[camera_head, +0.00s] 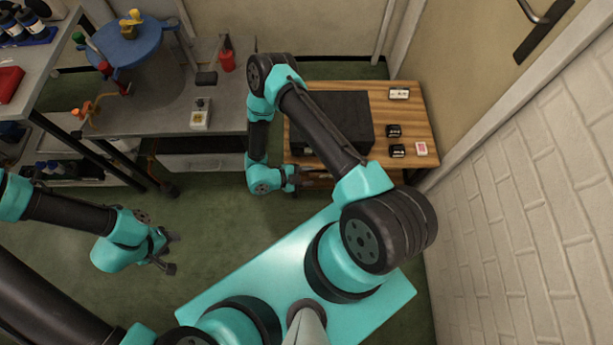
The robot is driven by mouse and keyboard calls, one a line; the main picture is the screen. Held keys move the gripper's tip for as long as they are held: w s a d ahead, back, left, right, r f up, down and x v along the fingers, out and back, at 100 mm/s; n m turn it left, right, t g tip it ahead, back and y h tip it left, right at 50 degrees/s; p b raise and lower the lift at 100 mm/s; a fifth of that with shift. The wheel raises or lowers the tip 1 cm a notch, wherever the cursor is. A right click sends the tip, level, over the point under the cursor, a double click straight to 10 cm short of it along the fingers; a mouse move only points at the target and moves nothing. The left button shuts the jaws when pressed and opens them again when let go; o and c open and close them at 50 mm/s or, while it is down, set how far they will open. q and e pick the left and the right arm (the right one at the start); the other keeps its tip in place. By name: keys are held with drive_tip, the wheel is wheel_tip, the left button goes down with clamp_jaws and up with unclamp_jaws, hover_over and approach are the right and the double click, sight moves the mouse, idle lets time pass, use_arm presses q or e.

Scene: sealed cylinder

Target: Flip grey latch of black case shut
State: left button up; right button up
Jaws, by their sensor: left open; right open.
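The black case (345,112) sits closed-looking on the wooden table, partly covered by my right arm. Its grey latch cannot be made out; the case's front edge is largely behind my arm and gripper. My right gripper (296,178) is at the table's front left edge, just in front of the case; it is open, and I cannot tell if it touches the case. My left gripper (171,253) is open and empty over the green floor, far to the left of the case.
The wooden table (415,108) also holds small dark boxes (394,131) and a pink-and-white card-like item (421,148) right of the case. A grey bench (225,118) stands left, with a red bottle (227,60). A brick wall (530,180) bounds the right.

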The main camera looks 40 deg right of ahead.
drive_tip(key=s+a, duration=0.4)
drive_tip(key=s, duration=0.1)
drive_tip(key=shift+s+a+r, duration=0.15)
drive_tip(key=shift+s+r, duration=0.1)
drive_tip(key=shift+r, duration=0.05)
drive_tip(key=w+d+r+n+t+y, duration=0.2)
drive_tip(key=w+d+n+t+y, duration=0.2)
drive_tip(key=w+n+t+y, duration=0.5)
drive_tip(key=s+a+r+n+g+y, duration=0.1)
drive_tip(key=r+n+y, duration=0.3)
drive_tip(key=n, duration=0.5)
drive_tip(key=a+r+n+g+y, duration=0.2)
drive_tip(key=r+n+y, duration=0.2)
drive_tip(key=n, duration=0.5)
wheel_tip(320, 180, up, 2)
drive_tip(key=shift+s+a+n, duration=0.4)
